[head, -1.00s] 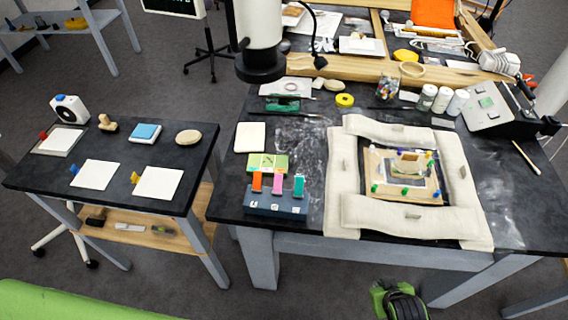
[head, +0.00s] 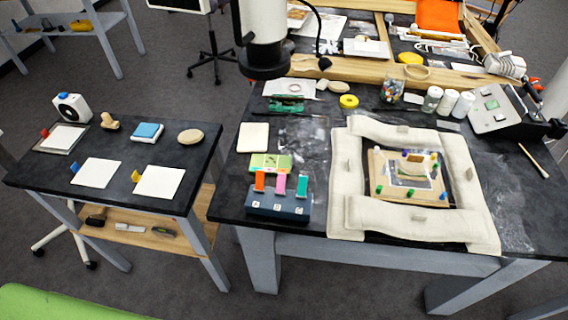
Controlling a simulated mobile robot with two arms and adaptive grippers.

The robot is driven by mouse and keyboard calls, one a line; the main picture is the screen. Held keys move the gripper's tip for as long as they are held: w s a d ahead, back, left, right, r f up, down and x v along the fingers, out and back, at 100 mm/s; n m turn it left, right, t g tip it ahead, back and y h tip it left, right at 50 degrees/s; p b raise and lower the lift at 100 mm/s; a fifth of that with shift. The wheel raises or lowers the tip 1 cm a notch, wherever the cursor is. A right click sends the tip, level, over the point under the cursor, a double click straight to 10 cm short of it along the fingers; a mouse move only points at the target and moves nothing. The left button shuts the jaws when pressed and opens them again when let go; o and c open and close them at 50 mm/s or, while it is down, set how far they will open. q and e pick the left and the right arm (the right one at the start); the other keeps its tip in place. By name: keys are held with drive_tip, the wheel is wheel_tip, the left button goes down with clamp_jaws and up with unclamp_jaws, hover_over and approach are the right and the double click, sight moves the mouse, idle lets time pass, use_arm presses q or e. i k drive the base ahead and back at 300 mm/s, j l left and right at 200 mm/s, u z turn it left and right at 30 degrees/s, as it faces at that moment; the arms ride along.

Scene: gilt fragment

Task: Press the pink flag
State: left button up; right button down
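The pink flag (head: 279,184) stands upright on a dark blue block (head: 276,207) near the front left of the main table. It is the middle one of three flags, between an orange flag (head: 260,181) and a teal flag (head: 302,186). Pale square marks show on the block's front, too small to read. Neither of my grippers is in view, and nothing touches the pink flag.
A pale padded frame (head: 345,195) surrounds a wooden board (head: 378,178) with colored pegs, right of the flags. A yellow-green card (head: 270,161) lies just behind the flags. A white column with a black end (head: 265,60) hangs behind them. A side table (head: 120,192) stands left across a gap.

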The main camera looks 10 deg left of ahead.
sight(282, 176)
drive_tip(key=u, duration=2.25)
drive_tip(key=k+l, duration=0.85)
drive_tip(key=k, duration=0.15)
